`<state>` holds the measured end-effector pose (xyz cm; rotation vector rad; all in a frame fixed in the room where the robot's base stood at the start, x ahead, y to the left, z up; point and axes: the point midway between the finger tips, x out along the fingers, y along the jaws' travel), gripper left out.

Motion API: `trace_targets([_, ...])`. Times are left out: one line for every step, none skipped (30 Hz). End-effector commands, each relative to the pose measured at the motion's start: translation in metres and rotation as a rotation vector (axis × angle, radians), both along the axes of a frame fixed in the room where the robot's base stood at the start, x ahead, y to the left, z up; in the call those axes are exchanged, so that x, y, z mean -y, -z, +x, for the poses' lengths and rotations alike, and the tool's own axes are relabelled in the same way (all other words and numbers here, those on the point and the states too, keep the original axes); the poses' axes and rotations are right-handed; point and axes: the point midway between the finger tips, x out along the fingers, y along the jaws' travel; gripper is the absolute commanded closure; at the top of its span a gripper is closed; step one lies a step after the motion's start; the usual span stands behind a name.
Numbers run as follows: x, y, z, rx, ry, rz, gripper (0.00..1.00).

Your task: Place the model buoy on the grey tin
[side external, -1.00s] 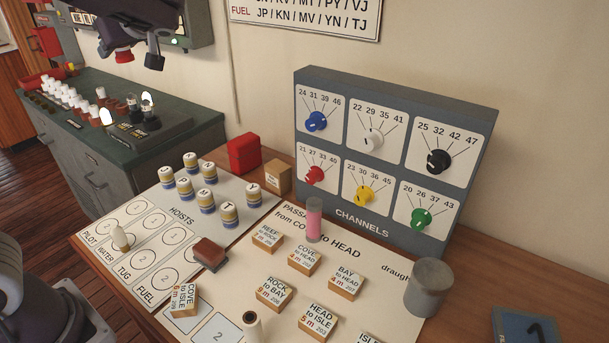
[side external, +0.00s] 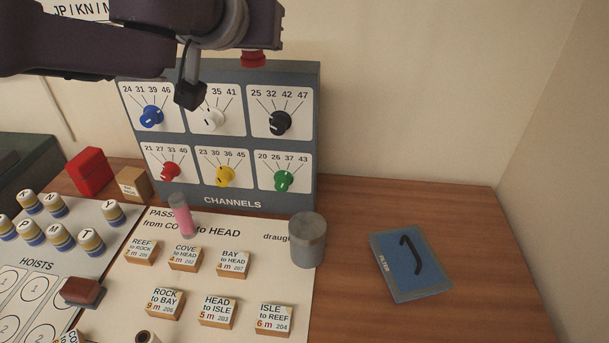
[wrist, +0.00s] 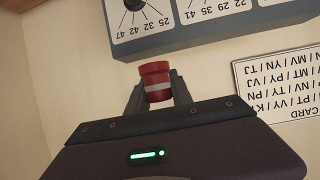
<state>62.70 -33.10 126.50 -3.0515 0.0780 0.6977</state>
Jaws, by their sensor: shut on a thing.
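The model buoy (wrist: 155,82) is a small red cylinder with a pale band. In the wrist view my gripper (wrist: 156,93) is shut on it, with one finger on each side. In the side view the buoy's red end (side external: 253,59) shows below my gripper (side external: 264,38), high at the top edge of the channels panel. The fingers are hard to make out in the side view.
The channels panel (side external: 318,130) with coloured knobs stands behind the tin. Several labelled blocks and a pink cylinder (side external: 181,215) lie left of the tin on a white sheet.

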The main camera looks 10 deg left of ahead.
Motion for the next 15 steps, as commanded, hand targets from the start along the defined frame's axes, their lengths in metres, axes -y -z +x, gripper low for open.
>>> trace_targets([0.017,0.000,-0.006,0.000,0.041,0.000,1.00])
trace_targets([0.026,0.000,-0.009,0.000,0.064,-0.001,1.00])
trace_targets([0.035,0.000,-0.013,-0.001,0.085,0.000,1.00])
trace_targets([0.042,0.000,-0.016,-0.001,0.103,0.000,1.00])
trace_targets([0.050,0.000,-0.019,0.000,0.123,0.001,1.00])
trace_targets([0.059,-0.001,-0.023,0.000,0.146,-0.001,1.00])
trace_targets([0.063,-0.001,-0.025,0.000,0.158,-0.001,1.00])
trace_targets([0.069,-0.001,-0.027,-0.001,0.172,-0.001,1.00])
trace_targets([0.076,-0.001,-0.031,-0.001,0.190,0.000,1.00])
trace_targets([0.081,-0.001,-0.034,0.000,0.204,0.000,1.00])
trace_targets([0.087,-0.001,-0.036,0.000,0.217,-0.001,1.00])
trace_targets([0.089,0.004,-0.037,-0.001,0.224,0.003,1.00])
trace_targets([0.088,0.010,-0.036,0.001,0.221,0.007,1.00])
trace_targets([0.088,0.016,-0.037,0.001,0.221,0.007,1.00])
trace_targets([0.087,0.023,-0.037,0.000,0.220,0.006,1.00])
